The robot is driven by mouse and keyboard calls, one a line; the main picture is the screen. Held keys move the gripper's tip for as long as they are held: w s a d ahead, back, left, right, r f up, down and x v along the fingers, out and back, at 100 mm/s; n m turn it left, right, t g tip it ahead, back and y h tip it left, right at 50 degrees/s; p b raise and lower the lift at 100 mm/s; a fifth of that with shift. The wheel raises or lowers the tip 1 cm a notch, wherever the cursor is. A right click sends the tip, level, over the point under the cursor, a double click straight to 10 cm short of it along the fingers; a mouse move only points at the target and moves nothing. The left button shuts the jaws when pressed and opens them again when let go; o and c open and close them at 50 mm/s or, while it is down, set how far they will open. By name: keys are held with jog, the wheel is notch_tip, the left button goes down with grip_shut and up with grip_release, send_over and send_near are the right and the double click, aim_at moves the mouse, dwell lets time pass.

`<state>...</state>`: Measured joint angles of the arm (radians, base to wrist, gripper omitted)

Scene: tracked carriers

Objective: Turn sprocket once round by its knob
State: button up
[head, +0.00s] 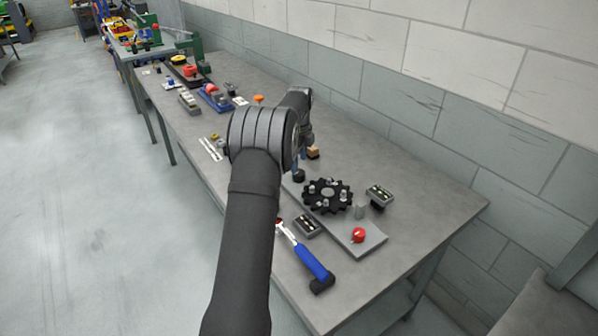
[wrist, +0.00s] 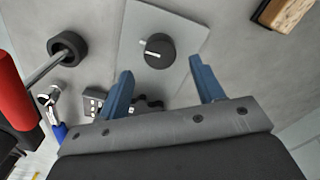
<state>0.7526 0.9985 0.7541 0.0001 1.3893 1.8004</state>
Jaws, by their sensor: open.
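The black toothed sprocket (head: 327,196) lies on a grey base plate (head: 372,243) in the head view, with several bolt-like posts on its face. In the wrist view only a dark toothed edge of the sprocket (wrist: 150,103) shows between my fingers. A black round knob with a white line (wrist: 160,51) stands on the plate's other end, just beyond my fingertips. The knob shows small in the head view (head: 298,176). My gripper (wrist: 161,68) is open and empty, its blue fingers spread to either side of the knob's near side; no contact is visible.
A red button (head: 358,236) sits on the plate's near end. Grey blocks (head: 307,225) (head: 380,192) flank the plate. A blue-handled tool (head: 312,262) lies at the front edge. A wooden block (wrist: 287,13) is close by. The table's right end is clear.

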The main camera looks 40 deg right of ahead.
aim_at(299, 173)
notch_tip(299, 173, down, 5)
jog(key=shift+f, duration=0.1)
dwell(0.3)
jog(key=c, duration=1)
